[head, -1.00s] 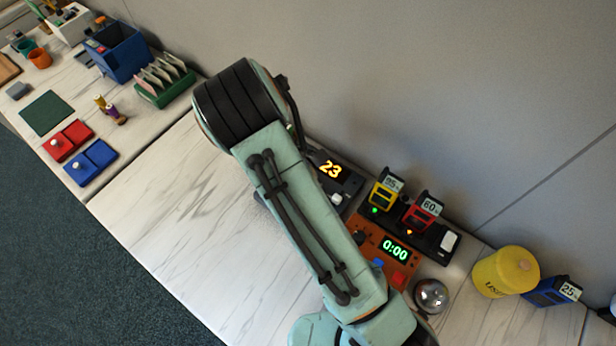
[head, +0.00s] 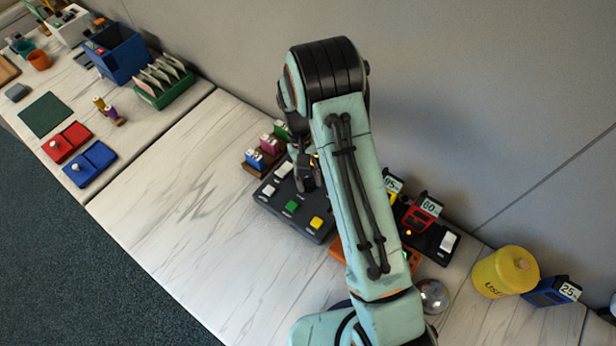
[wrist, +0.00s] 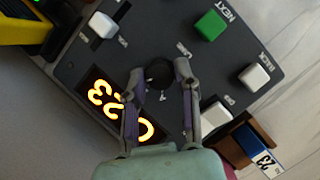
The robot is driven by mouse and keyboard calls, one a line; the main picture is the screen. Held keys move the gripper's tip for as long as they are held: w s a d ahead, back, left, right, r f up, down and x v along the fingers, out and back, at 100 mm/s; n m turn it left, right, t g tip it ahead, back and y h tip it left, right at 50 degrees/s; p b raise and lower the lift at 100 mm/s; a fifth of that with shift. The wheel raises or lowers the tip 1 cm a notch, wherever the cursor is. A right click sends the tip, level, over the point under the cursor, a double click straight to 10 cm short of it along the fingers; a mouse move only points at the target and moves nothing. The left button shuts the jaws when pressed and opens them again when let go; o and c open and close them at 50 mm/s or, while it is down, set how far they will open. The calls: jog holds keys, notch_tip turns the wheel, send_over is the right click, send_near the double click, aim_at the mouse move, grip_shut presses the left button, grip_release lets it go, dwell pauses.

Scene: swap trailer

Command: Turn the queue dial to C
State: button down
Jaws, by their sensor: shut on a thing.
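The queue console (head: 300,222) is a dark box with white, green and yellow buttons. In the wrist view its panel (wrist: 240,45) fills much of the picture. The queue dial (wrist: 159,73) is a round black knob on that panel. My gripper (wrist: 160,70) has one finger on each side of the dial and is shut on it. The letters around the dial are too small or hidden to read. In the head view my gripper (head: 308,182) is over the console and hides the dial.
Small coloured blocks with labels (head: 262,160) stand just left of the console. To the right are an orange timer (head: 338,251), mostly behind my arm, a red tag holder (head: 420,215), a silver bell (head: 433,296) and a yellow pot (head: 505,273). The table at front left is clear.

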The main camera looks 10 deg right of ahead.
jog(key=shift+f+m, duration=0.1)
jog(key=shift+m, duration=0.6)
jog(key=c, duration=0.8)
grip_release()
jog(key=d+v, duration=0.1)
jog(key=v, duration=1.1)
jog(key=shift+w+a, duration=0.15)
jog(key=shift+a, duration=0.1)
